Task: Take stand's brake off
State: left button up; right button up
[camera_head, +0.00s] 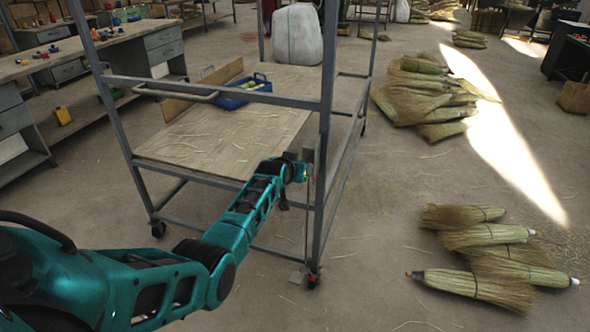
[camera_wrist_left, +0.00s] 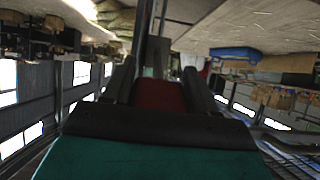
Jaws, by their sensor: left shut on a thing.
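The stand is a grey metal frame on casters (camera_head: 328,130) with a wooden deck. A thin upright rod (camera_head: 306,222) runs beside its near right post, down to a small grey plate (camera_head: 298,277) by a caster with red on it (camera_head: 314,280). My left gripper (camera_head: 306,168) is at the top of this rod, beside the post, shut on a small grey handle. In the left wrist view, the grey handle (camera_wrist_left: 157,58) shows between the fingers of my left gripper (camera_wrist_left: 158,75). The exact grip is partly hidden. My right gripper is not in view.
On the deck are a blue crate (camera_head: 243,92) and a large white sack (camera_head: 297,36). Brooms (camera_head: 490,255) lie on the floor at right, with a larger broom pile (camera_head: 425,95) behind. A workbench (camera_head: 95,50) stands at left.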

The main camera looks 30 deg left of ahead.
pick_arm(q)
jog(key=shift+w+a+r, duration=0.1)
jog(key=shift+w+r, duration=0.05)
jog(key=shift+r, duration=0.3)
jog(key=o, duration=1.4)
jog(key=shift+f, duration=0.25)
jog(key=shift+s, duration=0.2)
jog(key=shift+s+d+r, duration=0.1)
jog(key=shift+s+d, duration=0.1)
jog(key=shift+p+v, duration=1.15)
jog(key=shift+v, duration=4.95)
jog(key=shift+a, duration=0.1)
